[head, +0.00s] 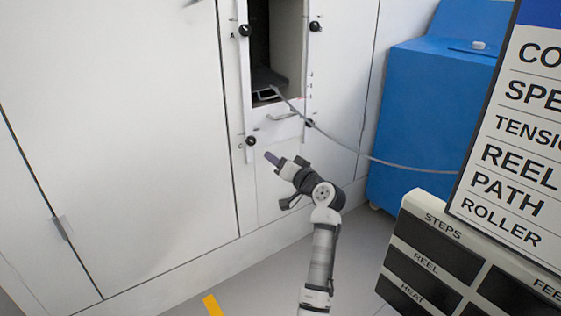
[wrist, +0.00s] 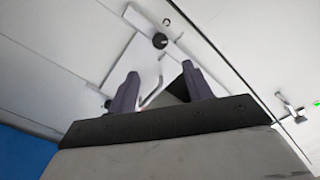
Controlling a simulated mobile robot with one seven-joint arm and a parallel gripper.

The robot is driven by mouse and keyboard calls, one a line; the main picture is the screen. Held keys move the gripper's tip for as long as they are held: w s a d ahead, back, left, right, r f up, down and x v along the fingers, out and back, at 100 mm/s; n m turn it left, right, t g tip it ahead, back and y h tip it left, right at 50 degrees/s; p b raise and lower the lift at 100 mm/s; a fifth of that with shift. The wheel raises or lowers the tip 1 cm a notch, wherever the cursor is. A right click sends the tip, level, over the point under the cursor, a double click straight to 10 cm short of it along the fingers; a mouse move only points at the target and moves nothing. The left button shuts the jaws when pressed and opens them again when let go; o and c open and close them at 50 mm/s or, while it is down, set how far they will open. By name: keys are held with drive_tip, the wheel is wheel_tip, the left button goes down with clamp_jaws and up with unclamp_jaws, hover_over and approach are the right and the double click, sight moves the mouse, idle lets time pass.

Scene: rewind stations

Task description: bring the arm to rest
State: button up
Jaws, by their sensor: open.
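My gripper (head: 274,172) is in the middle of the head view, at the end of my raised arm, in front of the white panels below an open recess. In the wrist view my gripper (wrist: 160,88) shows two dark fingers spread apart, with nothing between them that I can see it holding. Behind the fingers are a white panel, a black knob (wrist: 160,41) and a bent metal handle (wrist: 153,90). I cannot tell the exact gap between the fingers and the panel.
An open recess (head: 297,45) with black knobs (head: 244,30) is above my gripper. A grey strip (head: 400,163) runs from it to the right. A blue cabinet (head: 415,110) and a lettered board (head: 520,130) stand at right.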

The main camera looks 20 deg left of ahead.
drive_tip(key=shift+s+d, duration=0.15)
drive_tip(key=shift+d, duration=0.05)
drive_tip(key=shift+a, duration=0.1)
